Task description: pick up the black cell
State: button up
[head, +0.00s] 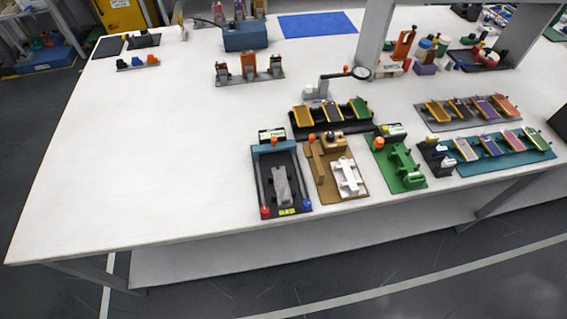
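A dark cell (461,108), which looks black at this size, leans in a grey rack (433,125) at the right of the white table. It is the second from the left in a row, between a yellow cell (437,111) and a purple cell (484,107). A pink-orange cell (505,105) stands at the right end of that row. My gripper is not in view, and no part of my arm shows near the cells.
A black rack (358,127) with yellow and green cells stands left of the grey rack. A teal rack (530,158) of cells stands in front. Several fixtures, including a green one (402,165), line the front edge. The table's left side (150,150) is clear.

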aim_at(332, 112)
jog(key=i+l+u, duration=0.1)
jog(key=u, duration=0.3)
jog(key=l+u, duration=0.2)
jog(key=u, duration=0.15)
jog(key=l+u, duration=0.2)
jog(key=u, duration=0.2)
jog(key=l+u, duration=0.2)
jog(key=u, duration=0.15)
jog(key=l+u, duration=0.15)
jog(key=l, duration=0.45)
jog(key=k+l+u, duration=0.15)
jog(key=l, duration=0.5)
jog(key=l+u, duration=0.15)
jog(key=l, duration=0.45)
jog(key=k, duration=0.1)
